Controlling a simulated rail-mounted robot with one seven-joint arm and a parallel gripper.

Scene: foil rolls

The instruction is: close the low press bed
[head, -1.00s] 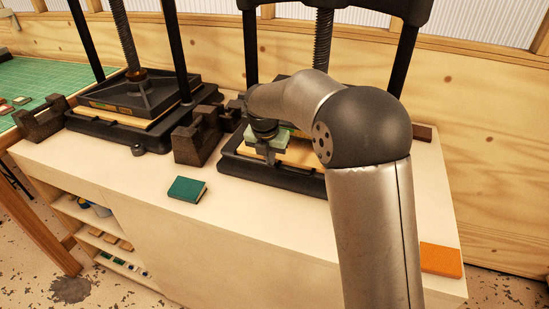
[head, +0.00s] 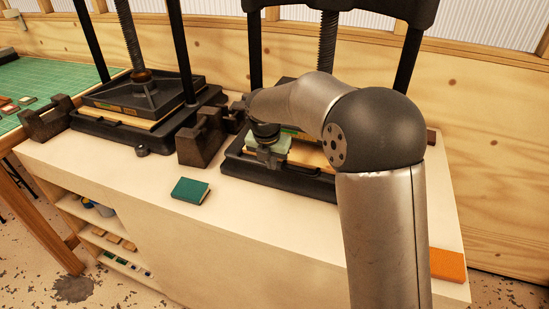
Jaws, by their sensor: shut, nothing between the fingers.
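Two black screw presses stand on the cream bench. The right press (head: 240,165) has a black bed with a pale wooden board (head: 312,157) on it, and my arm hides much of its middle. My gripper (head: 270,163) is over the front left of this bed, pointing down, shut and empty. I cannot tell whether its fingertips touch the bed or board. The left press (head: 125,97) has its black plate down on a stack with a pale board. I cannot tell from the view which bed is the low one.
A dark block (head: 200,140) stands between the presses, another (head: 50,118) at the far left. A green book (head: 190,190) lies on the clear front of the bench (head: 240,240). An orange block (head: 447,265) lies at the right end. Black posts rise around both presses.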

